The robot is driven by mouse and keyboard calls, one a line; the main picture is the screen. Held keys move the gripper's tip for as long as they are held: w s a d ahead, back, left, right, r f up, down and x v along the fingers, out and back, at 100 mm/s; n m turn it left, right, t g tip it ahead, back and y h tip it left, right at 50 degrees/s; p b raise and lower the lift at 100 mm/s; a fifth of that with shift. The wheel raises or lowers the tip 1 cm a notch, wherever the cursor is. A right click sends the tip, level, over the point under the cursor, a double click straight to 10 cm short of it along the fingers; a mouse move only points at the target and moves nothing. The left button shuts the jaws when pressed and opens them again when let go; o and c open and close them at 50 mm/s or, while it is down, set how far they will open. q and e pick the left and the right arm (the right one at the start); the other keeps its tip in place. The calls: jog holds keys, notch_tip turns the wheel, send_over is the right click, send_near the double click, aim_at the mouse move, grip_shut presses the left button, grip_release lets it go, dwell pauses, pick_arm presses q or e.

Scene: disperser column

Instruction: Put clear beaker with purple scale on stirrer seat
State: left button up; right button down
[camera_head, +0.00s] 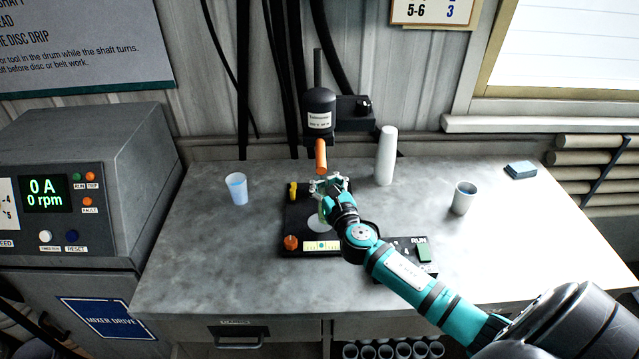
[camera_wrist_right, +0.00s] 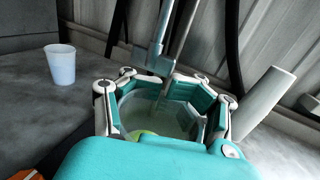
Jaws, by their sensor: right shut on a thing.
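My right gripper (camera_head: 328,185) is over the back of the stirrer's black base (camera_head: 293,215), below its motor head (camera_head: 319,108). In the right wrist view its fingers are shut around a clear beaker (camera_wrist_right: 150,105) with a round rim and something yellow-green low in it. No purple scale shows. The stirrer's metal shaft (camera_wrist_right: 163,50) comes down at the beaker; I cannot tell whether it is inside. A pale round seat (camera_head: 317,222) shows on the base in the head view, partly behind my arm. Whether the beaker touches it is hidden. My left gripper is not in view.
A pale blue cup (camera_head: 237,188) stands left of the stirrer. The control box (camera_head: 45,195) is at left. The front left bench is clear.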

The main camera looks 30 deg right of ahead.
jog(key=shift+y, duration=0.3)
jog(key=w+f, duration=0.1)
jog(key=w+a+f+b, duration=0.1)
jog(key=w+f, duration=0.1)
jog(key=shift+a+f, duration=0.25)
jog(key=shift+f, duration=0.05)
jog(key=shift+w+a, duration=0.1)
jog(key=shift+d+f, duration=0.1)
jog(key=shift+d, duration=0.25)
jog(key=shift+f+b, duration=0.15)
jog(key=shift+b, duration=0.25)
jog(key=c, duration=0.5)
grip_release()
jog(key=shift+d, duration=0.1)
jog(key=shift+c, duration=0.2)
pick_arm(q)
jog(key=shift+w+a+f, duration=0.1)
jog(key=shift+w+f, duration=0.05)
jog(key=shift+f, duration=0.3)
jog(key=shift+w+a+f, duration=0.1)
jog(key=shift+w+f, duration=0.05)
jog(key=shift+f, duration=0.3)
